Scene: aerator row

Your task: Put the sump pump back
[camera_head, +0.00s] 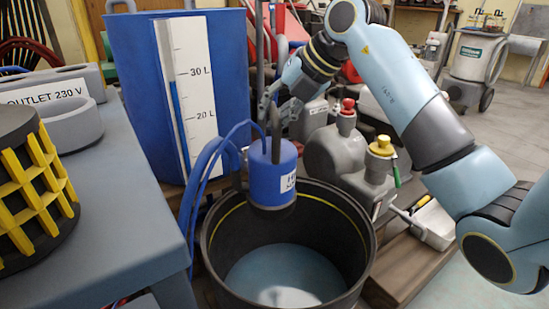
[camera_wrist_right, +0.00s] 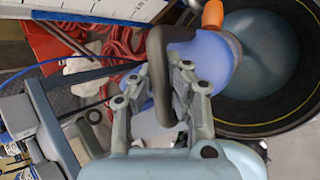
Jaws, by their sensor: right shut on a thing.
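The blue sump pump (camera_head: 272,180) hangs roughly upright from its dark handle. My right gripper (camera_head: 271,108) is shut on that handle, which also shows between the fingers in the right wrist view (camera_wrist_right: 183,75). In the head view the pump's lower end overlaps the back part of the opening of a round black tub (camera_head: 366,238). I cannot tell whether it is below the rim. Bluish water (camera_head: 290,270) lies in the tub. In the right wrist view the pump body (camera_wrist_right: 212,62) overlaps the tub's edge, with an orange piece (camera_wrist_right: 212,14) at its end. My left gripper is out of view.
A blue container (camera_head: 135,90) with a litre scale stands behind left. A blue hose (camera_head: 186,215) loops beside the pump. A grey bench (camera_head: 110,210) at left bears a black and yellow basket (camera_head: 35,185). Grey canisters (camera_head: 340,155) stand right of the tub.

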